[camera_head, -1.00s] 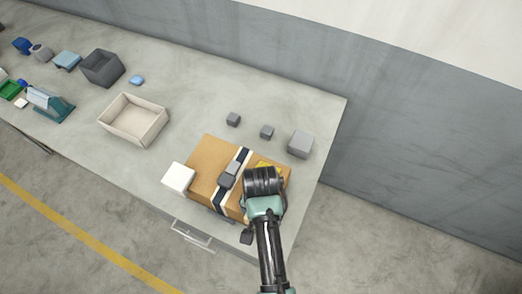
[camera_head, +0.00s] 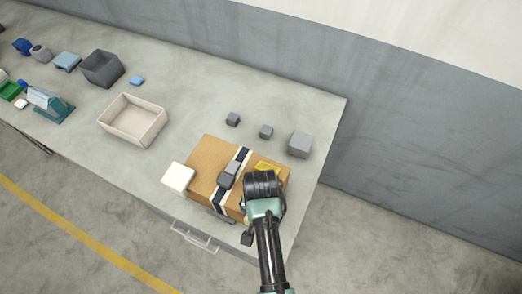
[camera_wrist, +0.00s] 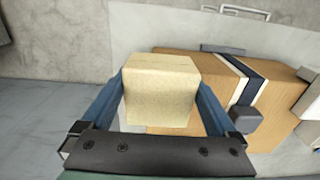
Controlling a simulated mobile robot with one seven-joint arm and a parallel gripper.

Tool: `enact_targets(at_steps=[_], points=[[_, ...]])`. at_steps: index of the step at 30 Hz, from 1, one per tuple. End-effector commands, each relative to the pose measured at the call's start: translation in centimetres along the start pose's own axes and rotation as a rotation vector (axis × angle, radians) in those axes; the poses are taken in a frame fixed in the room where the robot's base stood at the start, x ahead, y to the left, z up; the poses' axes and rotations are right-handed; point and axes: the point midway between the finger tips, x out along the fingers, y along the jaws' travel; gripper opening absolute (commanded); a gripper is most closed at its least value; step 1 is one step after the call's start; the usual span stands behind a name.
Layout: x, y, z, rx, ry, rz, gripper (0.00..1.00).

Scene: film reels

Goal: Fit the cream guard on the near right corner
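The cream guard (camera_wrist: 160,88) is a pale block between the two blue fingers of my gripper (camera_wrist: 160,108) in the wrist view; both fingers press its sides. The cardboard box (camera_head: 210,160) lies on the table with a dark and white band; it also shows in the wrist view (camera_wrist: 200,68). My gripper (camera_head: 262,192) is over the box's near right corner in the head view and hides that corner. In the wrist view the guard overlaps the end of the box. I cannot tell whether it touches or sits on the corner.
A white block (camera_head: 178,178) is at the box's left end. A grey piece (camera_head: 229,174) lies on the band. Grey blocks (camera_head: 300,144) stand behind the box, and an open cream tray (camera_head: 133,120) is to the left. The table's right edge is close by.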

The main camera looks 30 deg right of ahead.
Motion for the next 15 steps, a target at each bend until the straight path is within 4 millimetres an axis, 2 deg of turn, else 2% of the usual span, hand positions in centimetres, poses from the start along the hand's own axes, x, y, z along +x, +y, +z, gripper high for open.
enact_targets(at_steps=[2,6,11,15], points=[[0.6,0.3,0.3,0.000,-0.008,0.009,1.00],[0.1,0.3,0.3,-0.001,-0.008,0.009,1.00],[-1.8,0.2,0.2,-0.001,-0.004,0.005,1.00],[-4.8,0.1,0.0,0.001,0.000,0.002,1.00]])
